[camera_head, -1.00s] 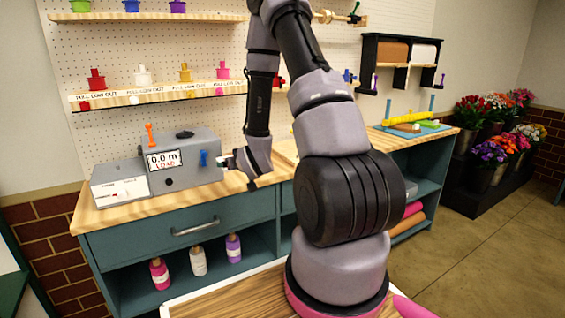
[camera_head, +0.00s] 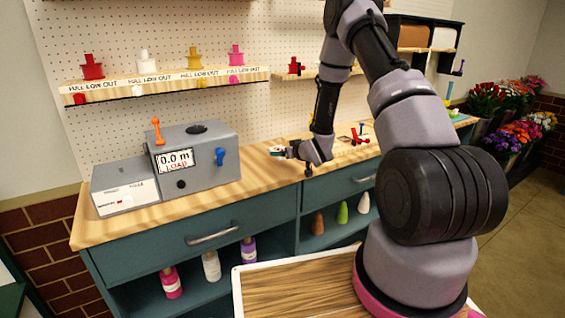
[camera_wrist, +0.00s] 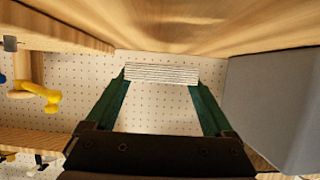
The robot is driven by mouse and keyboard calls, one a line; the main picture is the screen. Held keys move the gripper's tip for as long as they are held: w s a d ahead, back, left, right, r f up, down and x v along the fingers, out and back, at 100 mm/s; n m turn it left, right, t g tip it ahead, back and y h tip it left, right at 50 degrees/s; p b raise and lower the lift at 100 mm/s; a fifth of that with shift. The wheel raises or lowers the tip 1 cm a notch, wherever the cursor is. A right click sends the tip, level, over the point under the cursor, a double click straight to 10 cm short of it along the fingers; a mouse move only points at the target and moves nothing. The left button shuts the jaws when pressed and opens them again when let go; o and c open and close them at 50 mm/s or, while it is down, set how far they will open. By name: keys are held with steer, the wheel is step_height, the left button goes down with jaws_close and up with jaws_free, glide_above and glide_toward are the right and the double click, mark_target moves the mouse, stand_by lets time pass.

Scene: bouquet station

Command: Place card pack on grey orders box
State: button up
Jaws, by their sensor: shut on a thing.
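My gripper (camera_head: 279,151) is above the wooden bench, to the right of the grey machine. In the wrist view my gripper (camera_wrist: 162,80) has its two green fingers shut on the card pack (camera_wrist: 161,74), a white stack with thin layered edges. The pack shows only as a small pale shape in the head view. A low grey box with a white label (camera_head: 125,197) sits at the bench's left end, against the larger grey machine (camera_head: 198,178) with a "0.0 m LOAD" display. The label's lettering is too small to read. The low box's top looks clear.
The wooden bench (camera_head: 255,190) is bare between the machine and my gripper. An orange lever (camera_head: 156,131) and a blue knob (camera_head: 220,157) stick out from the machine. A shelf with coloured spools (camera_head: 170,84) hangs above. Red-handled items (camera_head: 356,134) lie right of my gripper.

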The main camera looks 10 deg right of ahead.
mark_target(283, 167)
steer(key=shift+a+f, duration=0.1)
steer(key=shift+f, duration=1.95)
steer(key=shift+f, duration=0.15)
steer(key=o, duration=1.1)
steer(key=shift+o, duration=0.2)
